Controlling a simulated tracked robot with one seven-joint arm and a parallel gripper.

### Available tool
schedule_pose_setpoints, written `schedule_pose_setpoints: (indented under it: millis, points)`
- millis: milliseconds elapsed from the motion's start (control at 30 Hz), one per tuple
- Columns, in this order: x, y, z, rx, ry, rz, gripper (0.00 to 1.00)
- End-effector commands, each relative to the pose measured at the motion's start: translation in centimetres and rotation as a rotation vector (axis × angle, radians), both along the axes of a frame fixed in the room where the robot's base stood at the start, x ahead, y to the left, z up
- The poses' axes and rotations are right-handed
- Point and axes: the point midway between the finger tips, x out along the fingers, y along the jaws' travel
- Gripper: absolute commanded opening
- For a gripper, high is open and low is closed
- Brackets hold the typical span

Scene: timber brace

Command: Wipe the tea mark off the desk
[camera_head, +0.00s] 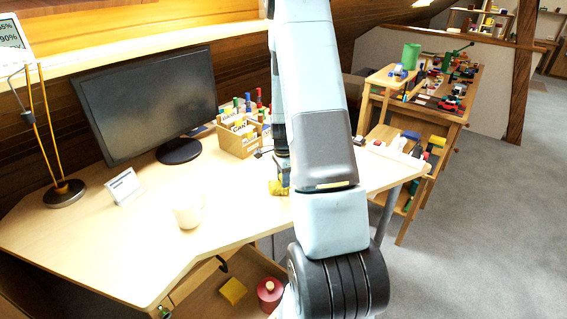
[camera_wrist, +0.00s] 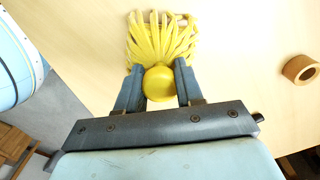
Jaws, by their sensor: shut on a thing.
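My gripper (camera_wrist: 160,86) is shut on a yellow wiper (camera_wrist: 162,36) with a round knob and a fan of splayed yellow strands. The knob sits between the fingertips, and the strands spread over the pale wooden desk (camera_wrist: 95,50). In the head view the yellow wiper (camera_head: 279,187) is low over the desk (camera_head: 110,245), near its right part, partly hidden by my arm. It seems to touch the desk top. I cannot make out a tea mark in either view; my arm and the wiper hide part of the desk.
A pale cup (camera_head: 187,212) stands left of my gripper. A monitor (camera_head: 150,105), lamp (camera_head: 62,190), small white card (camera_head: 124,187) and box of files (camera_head: 240,137) stand farther back. The desk's front left is clear.

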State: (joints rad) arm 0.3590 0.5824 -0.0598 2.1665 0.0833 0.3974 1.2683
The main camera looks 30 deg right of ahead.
Motion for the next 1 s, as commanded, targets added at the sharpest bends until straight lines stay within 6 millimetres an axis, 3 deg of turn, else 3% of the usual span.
schedule_pose_setpoints:
  millis: [100,700,1000]
  points:
    - [0.1,0.1,1.7,-0.003,-0.005,0.002,0.0]
    - [0.3,0.5,7.0,-0.002,-0.004,0.01,0.0]
    - [0.2,0.3,7.8,0.0,-0.002,0.005,0.0]
